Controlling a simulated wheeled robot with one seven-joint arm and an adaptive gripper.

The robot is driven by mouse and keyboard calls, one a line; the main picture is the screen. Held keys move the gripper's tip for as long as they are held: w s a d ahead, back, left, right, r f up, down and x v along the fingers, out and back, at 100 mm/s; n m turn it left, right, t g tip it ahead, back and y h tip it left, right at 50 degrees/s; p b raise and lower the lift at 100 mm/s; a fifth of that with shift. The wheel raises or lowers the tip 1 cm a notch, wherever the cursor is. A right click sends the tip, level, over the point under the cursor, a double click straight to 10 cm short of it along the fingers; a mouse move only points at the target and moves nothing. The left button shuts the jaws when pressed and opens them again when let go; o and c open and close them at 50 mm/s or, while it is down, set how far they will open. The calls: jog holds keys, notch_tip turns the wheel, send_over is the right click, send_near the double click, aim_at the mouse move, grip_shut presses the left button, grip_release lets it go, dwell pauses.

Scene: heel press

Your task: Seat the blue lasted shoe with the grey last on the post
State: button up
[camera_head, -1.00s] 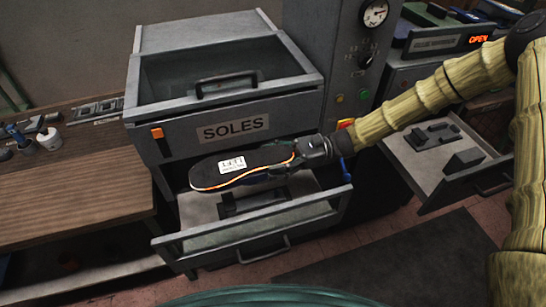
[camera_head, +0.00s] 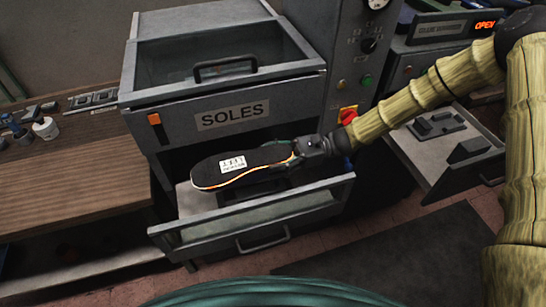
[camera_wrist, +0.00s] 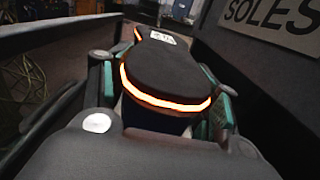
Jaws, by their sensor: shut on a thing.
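My gripper (camera_head: 303,152) is shut on the heel end of a shoe (camera_head: 228,168) that lies sole up. Its black sole carries a white label, and an orange line runs along its edge. In the wrist view the shoe (camera_wrist: 168,75) sits between the two teal-padded fingers, with a dark bluish upper just showing below the sole. The grey last is hidden. The shoe hangs over the open lower drawer (camera_head: 255,228) of the press, toe to the left. A dark fixture (camera_head: 262,190) in the drawer lies mostly hidden under the shoe; I cannot make out the post or any contact.
The upper bin marked SOLES (camera_head: 232,115) is close behind the shoe. The drawer's front wall and handle (camera_head: 262,240) stand in front. A second open drawer (camera_head: 445,150) with dark blocks is at right. A wooden bench (camera_head: 70,175) is at left.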

jog(key=shift+f+b, duration=1.1)
jog(key=shift+f, duration=0.85)
jog(key=shift+f+b, duration=0.3)
jog(key=shift+f, duration=0.2)
jog(key=o, duration=1.6)
jog(key=shift+d, duration=0.1)
jog(key=v, duration=1.2)
jog(key=shift+r, duration=0.1)
